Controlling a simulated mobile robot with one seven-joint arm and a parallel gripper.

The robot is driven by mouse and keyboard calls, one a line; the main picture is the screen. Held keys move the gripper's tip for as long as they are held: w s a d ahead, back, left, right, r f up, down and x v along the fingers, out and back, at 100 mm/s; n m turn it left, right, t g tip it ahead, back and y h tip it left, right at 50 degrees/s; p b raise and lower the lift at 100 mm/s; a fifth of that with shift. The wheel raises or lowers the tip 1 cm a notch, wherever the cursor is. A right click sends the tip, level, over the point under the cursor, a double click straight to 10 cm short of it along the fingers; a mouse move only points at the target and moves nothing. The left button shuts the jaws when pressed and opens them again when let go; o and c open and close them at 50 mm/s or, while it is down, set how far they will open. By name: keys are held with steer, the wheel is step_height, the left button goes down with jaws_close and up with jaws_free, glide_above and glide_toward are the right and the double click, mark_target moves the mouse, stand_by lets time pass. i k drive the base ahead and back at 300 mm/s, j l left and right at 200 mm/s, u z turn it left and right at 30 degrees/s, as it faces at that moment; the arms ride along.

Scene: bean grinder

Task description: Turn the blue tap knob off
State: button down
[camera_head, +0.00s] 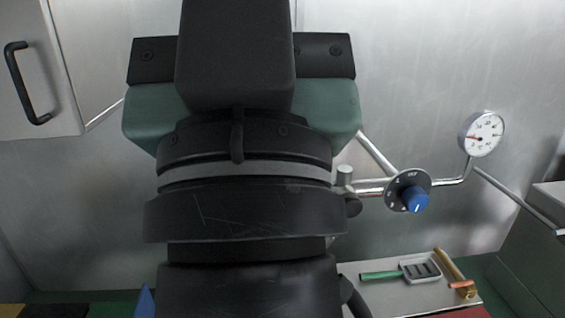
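The blue tap knob (414,199) sits right of the middle, on a round dark dial plate (393,190) with white marks around its rim. A small label that looks like OFF is at the top of the plate. A short white line shows on the knob's face, toward its lower part; I cannot tell exactly which mark it points at. The knob and plate are on a metal pipe (448,182) along the wall. No gripper fingers are visible, and nothing is seen touching the knob.
A large black body with green parts fills the middle, hiding the wall behind; I cannot tell whether it is mine. A round gauge (481,134) is right of the knob. Below are a green-handled tool (418,269) and a brass-coloured tool (454,275). A handled cabinet (35,85) is at left.

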mark_target(414, 199)
steer(key=l, duration=1.55)
steer(key=k+u, duration=0.05)
